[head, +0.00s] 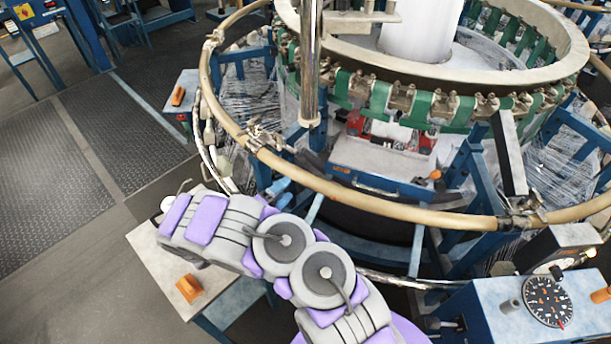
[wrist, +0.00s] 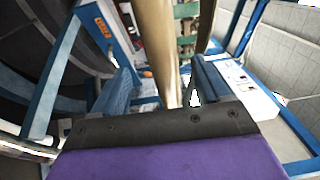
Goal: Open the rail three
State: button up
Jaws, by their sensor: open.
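A tan curved rail (head: 370,205) rings the loom, made of sections joined by metal clamps. One clamp (head: 262,138) is left of centre and another clamp (head: 525,212) is at the right. No number shows which section is rail three. My gripper (head: 280,193) reaches toward the front left part of the rail in the head view; its blue fingertips show partly behind my purple and grey arm. In the wrist view my gripper (wrist: 163,72) is open, with a rail section (wrist: 158,45) running between its two blue fingers. I cannot tell whether they touch it.
A small table (head: 150,255) with an orange block (head: 190,288) stands at the left. A control box with a black dial (head: 548,300) is at the lower right. Blue loom frame bars lie inside the rail. The floor (head: 60,190) at the left is clear.

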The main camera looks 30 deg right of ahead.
aim_at(306, 173)
jog(key=b+x, duration=0.2)
jog(key=x, duration=0.8)
jog(key=shift+c, duration=0.3)
